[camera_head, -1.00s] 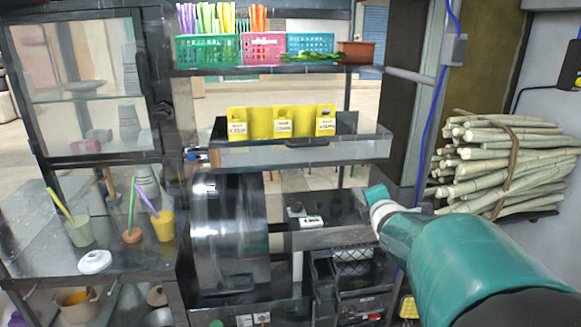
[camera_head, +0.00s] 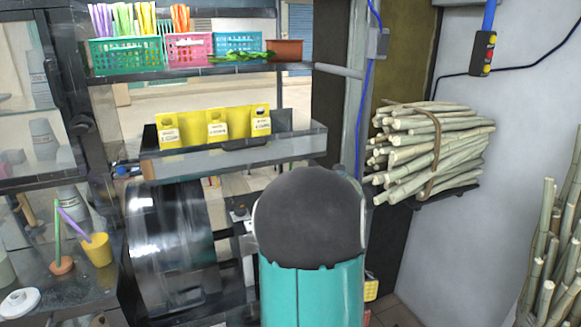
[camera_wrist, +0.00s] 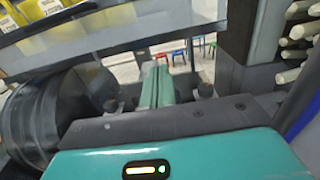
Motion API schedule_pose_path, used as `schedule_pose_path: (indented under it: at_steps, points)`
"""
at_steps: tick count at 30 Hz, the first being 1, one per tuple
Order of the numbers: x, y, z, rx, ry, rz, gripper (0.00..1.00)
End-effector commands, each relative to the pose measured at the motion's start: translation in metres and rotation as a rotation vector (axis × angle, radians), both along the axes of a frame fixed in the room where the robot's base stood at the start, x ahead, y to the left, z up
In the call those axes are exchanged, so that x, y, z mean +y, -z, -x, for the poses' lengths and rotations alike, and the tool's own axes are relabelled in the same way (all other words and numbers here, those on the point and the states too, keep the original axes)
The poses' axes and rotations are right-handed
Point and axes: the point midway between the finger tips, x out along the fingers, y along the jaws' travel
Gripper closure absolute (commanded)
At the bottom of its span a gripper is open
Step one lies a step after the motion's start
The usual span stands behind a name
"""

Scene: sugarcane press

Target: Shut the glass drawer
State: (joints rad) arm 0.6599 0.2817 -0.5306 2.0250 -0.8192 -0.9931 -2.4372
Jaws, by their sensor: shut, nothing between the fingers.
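The glass drawer (camera_head: 290,150) is a long grey see-through tray in the middle of the head view, with a dark handle (camera_head: 244,144) on its front top edge. It juts out below the basket shelf and holds yellow card-like holders (camera_head: 215,127). How far out it stands, I cannot tell exactly. In the wrist view its front (camera_wrist: 130,38) crosses the top, tilted. My gripper (camera_wrist: 156,75) shows there with its teal fingers together and empty, below the drawer front and apart from it in the picture. In the head view my arm hides the gripper.
A shiny dark drum (camera_head: 172,245) stands below the drawer at left. A sugarcane bundle (camera_head: 435,150) lies on a wall rack at right, and more cane (camera_head: 550,260) stands at far right. Floor shows between drum and wall.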

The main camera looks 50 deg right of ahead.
Motion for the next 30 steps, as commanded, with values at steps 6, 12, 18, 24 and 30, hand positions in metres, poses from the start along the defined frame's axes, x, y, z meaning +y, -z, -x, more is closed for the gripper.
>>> schedule_pose_path:
  at_steps: [6, 12, 18, 24, 30]
  points:
    - [-0.021, 0.001, -0.041, 0.000, -0.002, 0.000, 1.00]
    - [-0.038, 0.001, -0.076, 0.000, -0.002, -0.001, 1.00]
    - [-0.046, 0.000, -0.096, -0.001, -0.003, -0.003, 1.00]
    - [-0.047, 0.000, -0.099, -0.003, -0.003, -0.003, 1.00]
    - [-0.048, 0.000, -0.099, -0.001, -0.003, -0.003, 1.00]
